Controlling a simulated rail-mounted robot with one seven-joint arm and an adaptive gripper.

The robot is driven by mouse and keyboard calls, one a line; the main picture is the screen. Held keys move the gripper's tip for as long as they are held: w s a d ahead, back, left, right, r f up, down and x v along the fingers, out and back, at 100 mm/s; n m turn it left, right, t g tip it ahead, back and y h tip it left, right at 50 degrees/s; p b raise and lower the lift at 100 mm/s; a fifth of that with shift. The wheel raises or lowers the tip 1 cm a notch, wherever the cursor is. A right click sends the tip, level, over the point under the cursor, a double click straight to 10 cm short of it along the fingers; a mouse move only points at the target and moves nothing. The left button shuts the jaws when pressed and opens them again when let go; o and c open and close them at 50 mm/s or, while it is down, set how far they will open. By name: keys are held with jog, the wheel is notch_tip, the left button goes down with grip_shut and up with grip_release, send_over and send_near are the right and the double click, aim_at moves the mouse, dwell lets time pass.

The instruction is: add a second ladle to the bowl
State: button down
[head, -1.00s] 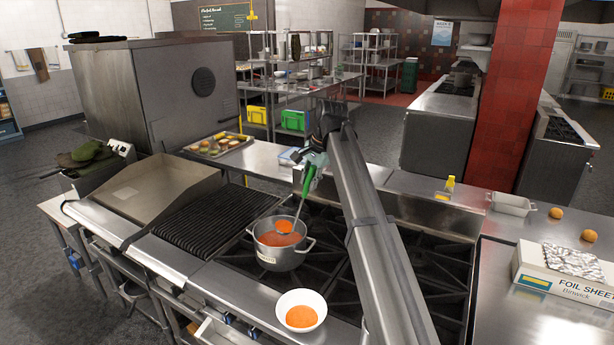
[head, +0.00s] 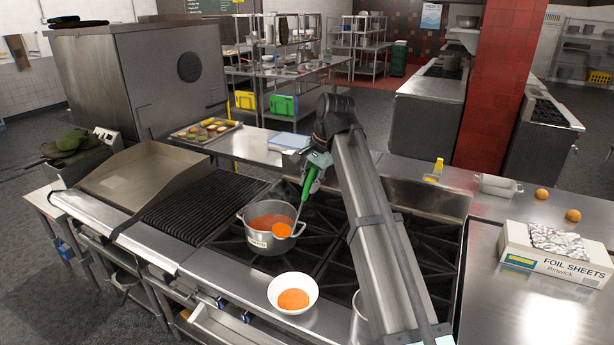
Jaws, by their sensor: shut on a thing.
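My gripper (head: 317,160) is shut on the green handle of a ladle (head: 309,181), above the stove and behind the pot. The ladle's shaft slants down and left. Its cup, full of orange soup, is at the right part of the metal pot's opening; I cannot tell whether it touches the soup. The pot (head: 272,244) stands on the stove grate and holds orange-red soup. The white bowl (head: 279,307) stands on the steel front ledge, in front of the pot, with orange soup in it. My fingertips are small and partly hidden by the arm.
A ribbed grill (head: 203,206) lies left of the pot. On the right counter are a foil box (head: 556,262), a metal tray (head: 498,186), two orange round items (head: 541,193) and a yellow bottle (head: 437,167). A tray of food (head: 206,131) lies at the back.

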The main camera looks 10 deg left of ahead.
jog(key=s+d, duration=0.6)
jog(key=s, duration=0.4)
jog(key=shift+s+d, duration=0.35)
jog(key=shift+d, duration=0.05)
jog(key=shift+w, duration=0.1)
